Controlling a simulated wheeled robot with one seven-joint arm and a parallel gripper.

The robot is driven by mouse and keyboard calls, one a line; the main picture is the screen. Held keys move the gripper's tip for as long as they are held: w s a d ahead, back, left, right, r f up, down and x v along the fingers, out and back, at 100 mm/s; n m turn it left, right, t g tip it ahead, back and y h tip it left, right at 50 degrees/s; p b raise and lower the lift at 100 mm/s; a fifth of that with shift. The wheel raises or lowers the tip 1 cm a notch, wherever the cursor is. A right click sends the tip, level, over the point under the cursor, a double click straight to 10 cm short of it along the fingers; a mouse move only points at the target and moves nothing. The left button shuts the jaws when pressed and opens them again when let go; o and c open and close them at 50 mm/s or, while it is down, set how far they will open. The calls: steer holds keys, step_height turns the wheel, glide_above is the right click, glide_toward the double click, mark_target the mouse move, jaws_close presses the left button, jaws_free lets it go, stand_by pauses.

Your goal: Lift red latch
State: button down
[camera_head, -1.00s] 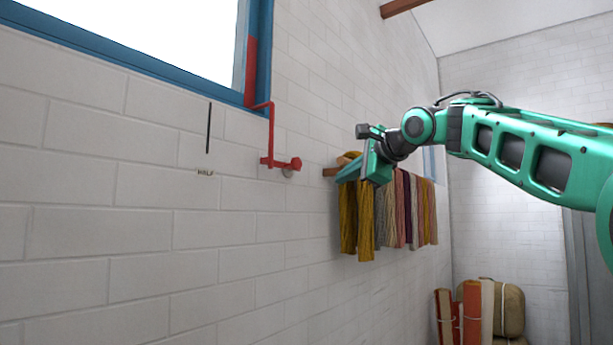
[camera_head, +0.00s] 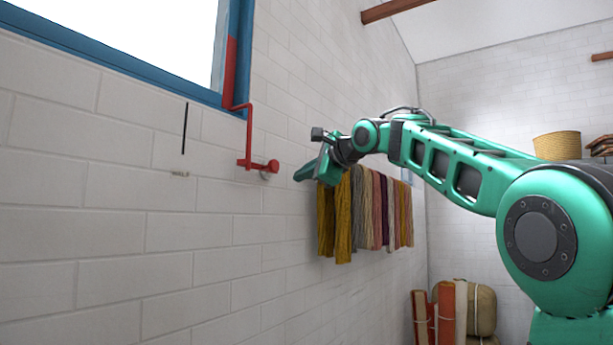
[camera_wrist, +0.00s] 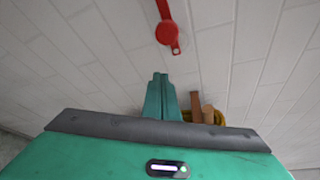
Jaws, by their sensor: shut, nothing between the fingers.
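The red latch (camera_head: 250,150) is a cranked red bar on the white brick wall. It runs down from the blue window frame and ends in a short arm with a round knob (camera_head: 272,166). In the wrist view the red knob (camera_wrist: 167,33) shows at the top, ahead of the fingertips and apart from them. My gripper (camera_head: 304,173) is right of the knob in the head view, in front of the hanging skeins. Its green fingers (camera_wrist: 160,78) are together and hold nothing.
Several wool skeins (camera_head: 345,215) hang from a wall rail just beyond my gripper. A wooden rail end (camera_wrist: 197,106) shows close to the fingers. Wrapped bundles (camera_head: 450,310) stand low at the right. A yellow basket (camera_head: 557,146) is at the far right. The wall below the latch is bare.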

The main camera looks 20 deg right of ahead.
mark_target(268, 167)
steer(key=a, duration=0.1)
steer(key=w+a, duration=0.1)
steer(key=a+r, duration=0.1)
steer(key=a, duration=0.1)
steer(key=shift+w+r, duration=0.1)
steer(key=shift+w, duration=0.25)
steer(key=shift+a, duration=0.15)
